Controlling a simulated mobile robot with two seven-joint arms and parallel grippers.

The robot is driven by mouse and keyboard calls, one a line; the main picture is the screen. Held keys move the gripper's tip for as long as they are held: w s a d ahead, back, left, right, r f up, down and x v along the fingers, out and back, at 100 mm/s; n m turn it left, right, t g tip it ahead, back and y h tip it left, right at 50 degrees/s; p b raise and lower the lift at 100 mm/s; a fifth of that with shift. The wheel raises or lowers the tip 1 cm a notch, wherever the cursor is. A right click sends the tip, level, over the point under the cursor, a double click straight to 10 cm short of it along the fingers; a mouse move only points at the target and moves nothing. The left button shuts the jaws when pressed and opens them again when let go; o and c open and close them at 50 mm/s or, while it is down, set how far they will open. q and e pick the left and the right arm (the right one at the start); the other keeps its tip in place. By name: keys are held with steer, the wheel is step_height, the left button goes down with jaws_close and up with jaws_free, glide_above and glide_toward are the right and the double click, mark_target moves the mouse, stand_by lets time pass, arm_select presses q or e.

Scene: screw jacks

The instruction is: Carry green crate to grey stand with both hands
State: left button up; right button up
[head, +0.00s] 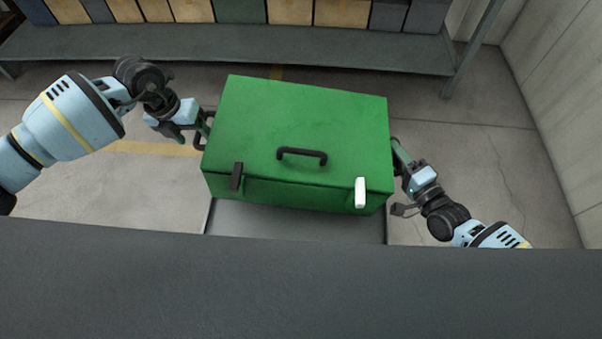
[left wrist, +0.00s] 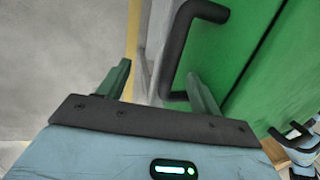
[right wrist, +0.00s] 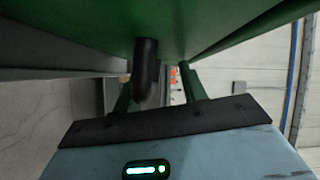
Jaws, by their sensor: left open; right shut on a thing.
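The green crate (head: 300,120) is in the middle of the head view, its lid shut, with a black top handle, one dark latch and one white latch. My left gripper (head: 203,132) is open at its left side; in the left wrist view the black side handle (left wrist: 176,50) shows between the spread fingers (left wrist: 160,85). My right gripper (head: 397,158) is shut on the right side handle (right wrist: 146,62), seen in the right wrist view. A grey surface (head: 295,222) shows below the crate's front edge; I cannot tell whether it is the grey stand.
A wide dark grey surface (head: 300,290) fills the front of the head view. At the back a grey shelf (head: 240,48) holds several cardboard and dark boxes. A pale wall (head: 560,90) stands at the right.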

arm_select(q)
steer(key=v, duration=0.3)
steer(key=shift+d+r, duration=0.1)
steer(key=shift+r, duration=0.05)
arm_select(e)
steer(key=shift+r, duration=0.2)
steer(key=o, duration=0.8)
steer(key=shift+f, duration=0.1)
steer(key=shift+o, duration=0.2)
steer(key=v, duration=1.2)
steer(key=shift+a+f, duration=0.1)
steer(key=shift+s, duration=0.1)
